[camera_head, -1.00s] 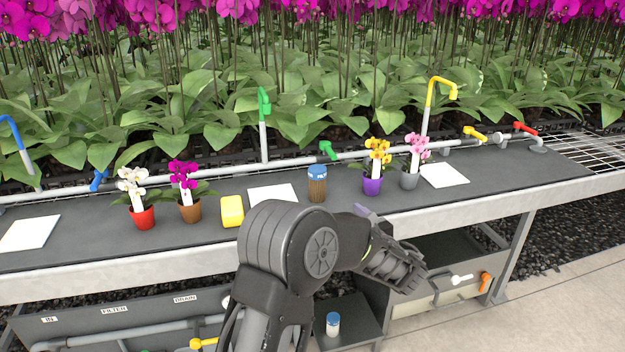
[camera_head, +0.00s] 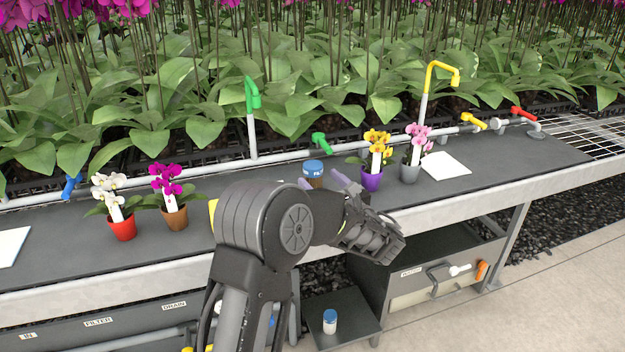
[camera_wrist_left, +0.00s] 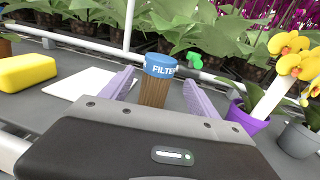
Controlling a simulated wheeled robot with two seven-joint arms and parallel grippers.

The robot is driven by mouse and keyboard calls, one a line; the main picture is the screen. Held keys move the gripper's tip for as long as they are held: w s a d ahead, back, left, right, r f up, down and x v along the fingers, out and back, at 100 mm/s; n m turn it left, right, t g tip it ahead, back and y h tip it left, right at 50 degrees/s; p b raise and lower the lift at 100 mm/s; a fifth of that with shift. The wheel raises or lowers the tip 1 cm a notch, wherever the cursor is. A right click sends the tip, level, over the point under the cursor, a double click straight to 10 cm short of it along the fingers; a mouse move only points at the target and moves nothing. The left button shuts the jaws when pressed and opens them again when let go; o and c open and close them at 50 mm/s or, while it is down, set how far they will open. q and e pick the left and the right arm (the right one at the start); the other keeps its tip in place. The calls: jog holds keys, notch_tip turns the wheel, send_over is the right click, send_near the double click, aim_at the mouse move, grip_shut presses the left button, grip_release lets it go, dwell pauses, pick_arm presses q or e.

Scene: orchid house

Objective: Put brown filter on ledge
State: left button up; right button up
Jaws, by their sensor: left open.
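The brown filter (camera_wrist_left: 154,92) is a brown ribbed cylinder with a blue cap marked FILTER. It stands upright on the dark bench ledge. In the head view its blue cap (camera_head: 313,168) and upper body show behind my arm; its lower part is hidden. My left gripper (camera_head: 322,184) is open, its two pale purple fingers pointing at the filter. In the left wrist view the filter appears between and beyond the open fingers (camera_wrist_left: 158,92), not gripped. The dark ledge (camera_head: 500,166) runs along the bench. My right gripper is not in view.
A purple pot (camera_head: 371,181) with yellow orchid stands right of the filter, near the right finger. A yellow block (camera_wrist_left: 27,71) and a white sheet (camera_wrist_left: 84,84) lie to its left. Pipes with a green valve (camera_head: 320,142) run behind. A lower shelf holds a blue-capped white jar (camera_head: 330,322).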

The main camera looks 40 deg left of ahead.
pick_arm(q)
jog(key=shift+x, duration=0.85)
jog(key=shift+x, duration=2.6)
jog(key=shift+s, duration=0.15)
jog(key=shift+c, duration=0.5)
grip_shut()
notch_tip(320, 180, up, 10)
jog(key=p, duration=0.1)
